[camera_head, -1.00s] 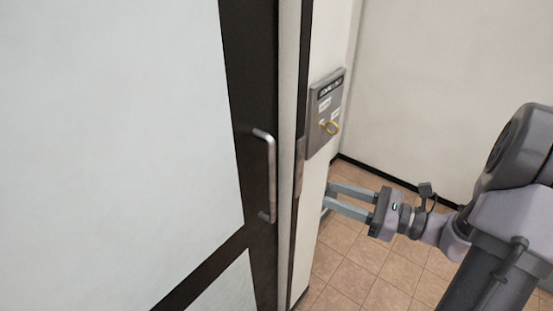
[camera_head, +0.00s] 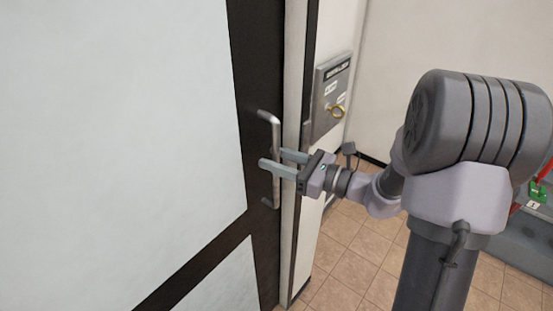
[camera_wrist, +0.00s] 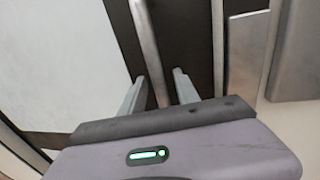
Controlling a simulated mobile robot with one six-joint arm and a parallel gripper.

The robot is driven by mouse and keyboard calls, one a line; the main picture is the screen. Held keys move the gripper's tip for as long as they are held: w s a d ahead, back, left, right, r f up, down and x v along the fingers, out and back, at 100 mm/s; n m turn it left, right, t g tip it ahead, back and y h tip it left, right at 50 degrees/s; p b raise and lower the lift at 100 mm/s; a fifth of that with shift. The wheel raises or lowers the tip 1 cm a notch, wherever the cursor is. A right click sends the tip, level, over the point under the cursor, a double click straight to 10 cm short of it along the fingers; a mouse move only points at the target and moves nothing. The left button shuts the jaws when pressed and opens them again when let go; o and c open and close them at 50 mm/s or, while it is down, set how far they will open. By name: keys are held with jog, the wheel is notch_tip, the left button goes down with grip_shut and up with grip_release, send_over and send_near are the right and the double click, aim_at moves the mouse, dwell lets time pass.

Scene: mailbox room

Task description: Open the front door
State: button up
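The front door (camera_head: 130,120) has large pale panels in a dark frame and fills the left of the head view. Its upright metal bar handle (camera_head: 275,135) is on the dark strip near the door's right edge. My gripper (camera_head: 272,159) is at the middle of the handle, its two fingers apart, one to each side of the bar as seen. In the wrist view the handle (camera_wrist: 148,45) runs down between the two open fingers (camera_wrist: 158,85). I cannot tell whether either finger touches the bar. The door looks shut.
A grey unit with red and green items (camera_head: 537,192) stands at the far right. Tiled floor (camera_head: 345,265) shows below my arm.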

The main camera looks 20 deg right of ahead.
grip_shut()
dwell(1.3)
